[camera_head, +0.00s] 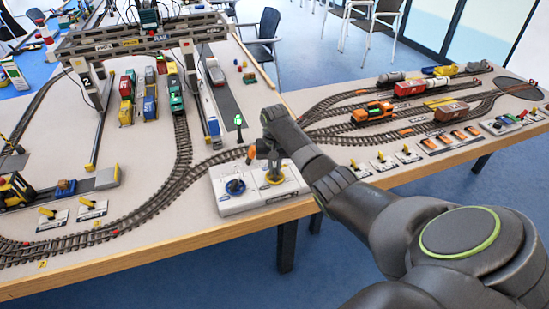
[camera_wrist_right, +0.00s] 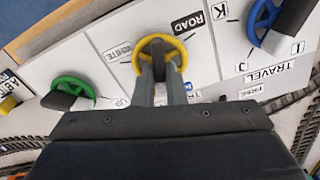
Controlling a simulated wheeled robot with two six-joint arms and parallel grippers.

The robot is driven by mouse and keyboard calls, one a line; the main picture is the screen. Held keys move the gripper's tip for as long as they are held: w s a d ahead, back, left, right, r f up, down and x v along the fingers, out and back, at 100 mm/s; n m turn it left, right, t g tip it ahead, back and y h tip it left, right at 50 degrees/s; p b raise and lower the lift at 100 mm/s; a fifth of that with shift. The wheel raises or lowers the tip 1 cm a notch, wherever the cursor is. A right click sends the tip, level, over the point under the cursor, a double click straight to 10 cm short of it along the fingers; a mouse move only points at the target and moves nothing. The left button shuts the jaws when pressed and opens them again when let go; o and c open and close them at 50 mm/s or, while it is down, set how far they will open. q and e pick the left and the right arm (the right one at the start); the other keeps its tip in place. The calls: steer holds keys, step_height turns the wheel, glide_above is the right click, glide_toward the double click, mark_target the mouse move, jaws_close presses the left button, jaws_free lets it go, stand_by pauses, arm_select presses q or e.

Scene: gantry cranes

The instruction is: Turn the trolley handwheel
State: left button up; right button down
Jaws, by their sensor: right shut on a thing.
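The yellow handwheel (camera_wrist_right: 160,37) lies on a white control panel (camera_wrist_right: 105,38), with the labels ROAD and WHITE beside it. My right gripper (camera_wrist_right: 159,62) is shut on the yellow handwheel, its two fingers at the hub inside the rim. The label below this wheel is mostly hidden by my gripper. In the head view, my right gripper (camera_head: 272,170) reaches down onto the yellow handwheel (camera_head: 275,182) at the table's front edge. My left gripper does not show.
A blue handwheel (camera_wrist_right: 262,17) marked TRAVEL and a green handwheel (camera_wrist_right: 77,85) flank the yellow one. A grey gantry crane (camera_head: 130,42) spans tracks with coloured wagons at the back left. A small green signal (camera_head: 238,121) stands behind the panel.

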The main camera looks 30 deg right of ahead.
steer(key=m+p, duration=0.3)
steer(key=shift+r+m+p, duration=0.3)
steer(key=shift+m+p, duration=0.05)
steer(key=shift+m, duration=0.05)
steer(key=shift+d+f+m+p, duration=0.15)
steer(key=shift+m+p, duration=1.05)
steer(key=shift+m, duration=0.6)
steer(key=c, duration=1.5)
jaws_free()
steer(key=shift+s+f, duration=0.1)
steer(key=shift+r, duration=0.4)
step_height(320, 180, up, 5)
steer(key=shift+r+p, duration=0.1)
steer(key=shift+p, duration=0.6)
step_height(320, 180, up, 11)
steer(key=shift+r+b, duration=0.2)
steer(key=shift+b, duration=0.35)
